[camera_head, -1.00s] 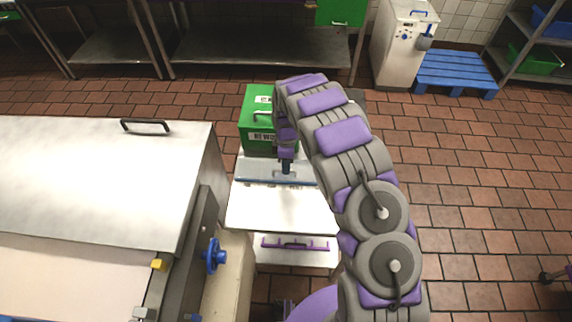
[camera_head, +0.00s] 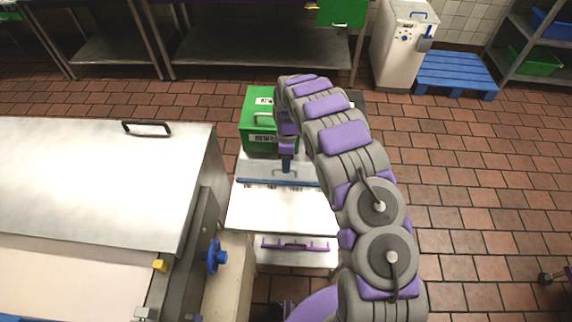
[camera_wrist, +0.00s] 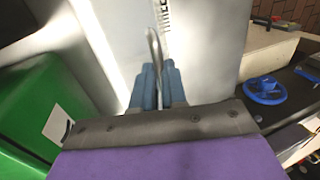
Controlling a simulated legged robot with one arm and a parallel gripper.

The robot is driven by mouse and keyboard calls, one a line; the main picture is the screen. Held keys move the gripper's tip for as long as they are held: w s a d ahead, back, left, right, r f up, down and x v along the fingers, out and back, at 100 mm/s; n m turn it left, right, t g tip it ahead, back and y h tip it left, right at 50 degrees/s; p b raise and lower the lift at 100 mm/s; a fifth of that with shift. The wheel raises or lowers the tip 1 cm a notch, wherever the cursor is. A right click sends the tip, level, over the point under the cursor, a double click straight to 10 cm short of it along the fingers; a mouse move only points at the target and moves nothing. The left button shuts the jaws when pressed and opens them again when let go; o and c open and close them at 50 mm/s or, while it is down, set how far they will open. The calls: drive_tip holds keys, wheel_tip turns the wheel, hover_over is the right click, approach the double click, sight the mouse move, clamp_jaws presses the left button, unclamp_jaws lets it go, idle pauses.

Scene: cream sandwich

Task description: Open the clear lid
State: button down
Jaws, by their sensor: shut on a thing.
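The clear lid (camera_head: 255,170) is a pale, see-through panel on top of the white cabinet, with a dark blue strip along its near edge. My gripper (camera_head: 286,167) reaches down onto the lid from the far side, near the middle of that strip. In the wrist view, my gripper's blue fingers (camera_wrist: 158,88) are shut on a thin metal handle (camera_wrist: 153,45), which stands up between them. I cannot see the lid's hinge, and the lid's far part is hidden by my arm.
A green box (camera_head: 257,118) stands right behind the lid. A large steel machine (camera_head: 95,185) is on the left, with a blue knob (camera_head: 214,256) facing the cabinet. The white cabinet top (camera_head: 270,210) in front is bare. Open tiled floor lies to the right.

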drive_tip(key=shift+w+r, duration=0.15)
drive_tip(key=shift+w, duration=0.1)
drive_tip(key=shift+w+d+r+p, duration=0.1)
drive_tip(key=shift+w+r+p, duration=0.45)
drive_tip(key=shift+p, duration=0.25)
drive_tip(key=shift+w+r+p, duration=0.5)
drive_tip(key=shift+w, duration=0.25)
drive_tip(key=shift+w+d+f+p, duration=0.15)
drive_tip(key=shift+w+p, duration=0.15)
drive_tip(key=shift+w, duration=0.8)
